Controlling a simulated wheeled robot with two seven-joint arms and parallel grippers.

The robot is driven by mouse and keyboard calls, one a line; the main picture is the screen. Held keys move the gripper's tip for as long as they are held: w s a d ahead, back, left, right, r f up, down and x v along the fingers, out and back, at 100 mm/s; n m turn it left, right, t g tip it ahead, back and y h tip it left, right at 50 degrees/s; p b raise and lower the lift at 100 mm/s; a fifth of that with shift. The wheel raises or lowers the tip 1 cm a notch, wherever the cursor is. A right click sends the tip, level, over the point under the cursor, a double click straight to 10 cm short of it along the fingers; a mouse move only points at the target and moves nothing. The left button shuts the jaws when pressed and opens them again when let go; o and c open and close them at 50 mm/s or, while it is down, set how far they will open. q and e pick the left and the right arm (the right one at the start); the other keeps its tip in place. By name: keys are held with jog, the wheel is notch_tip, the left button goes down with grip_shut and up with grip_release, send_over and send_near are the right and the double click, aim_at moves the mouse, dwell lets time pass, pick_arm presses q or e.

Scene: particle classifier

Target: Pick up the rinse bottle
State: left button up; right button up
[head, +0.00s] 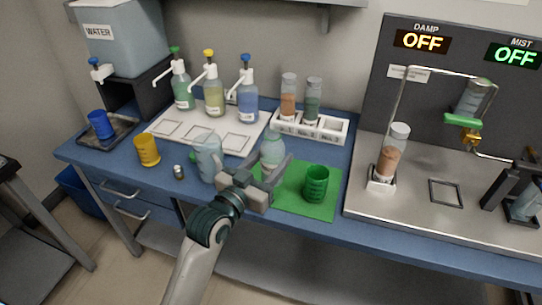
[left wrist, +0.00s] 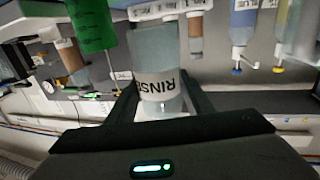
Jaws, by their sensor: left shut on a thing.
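The rinse bottle (head: 272,148), pale and translucent, is upright between the fingers of my left gripper (head: 269,172) near the back left corner of the green mat. The gripper is shut on it. In the left wrist view the rinse bottle (left wrist: 155,55) appears upside down, with its "RINSE" label between the two dark fingers of my left gripper (left wrist: 160,98). The gripper hides the bottle's base in the head view, so I cannot tell whether it touches the table. My right gripper is not in view.
A clear jug (head: 208,158) stands close left of the bottle. A green cup (head: 316,184) stands on the green mat (head: 293,205). Pump bottles (head: 214,95) and a white tube rack (head: 322,127) are behind. A metal test stand (head: 420,200) is at right.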

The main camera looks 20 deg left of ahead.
pick_arm(q)
jog(key=s+d+r, duration=0.2)
jog(key=s+r, duration=0.1)
jog(key=s, duration=0.2)
jog(key=shift+d+r, duration=0.2)
jog(key=shift+r, duration=0.05)
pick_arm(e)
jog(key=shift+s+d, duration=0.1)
pick_arm(q)
jog(key=shift+s, duration=0.2)
dwell(0.4)
dwell(0.4)
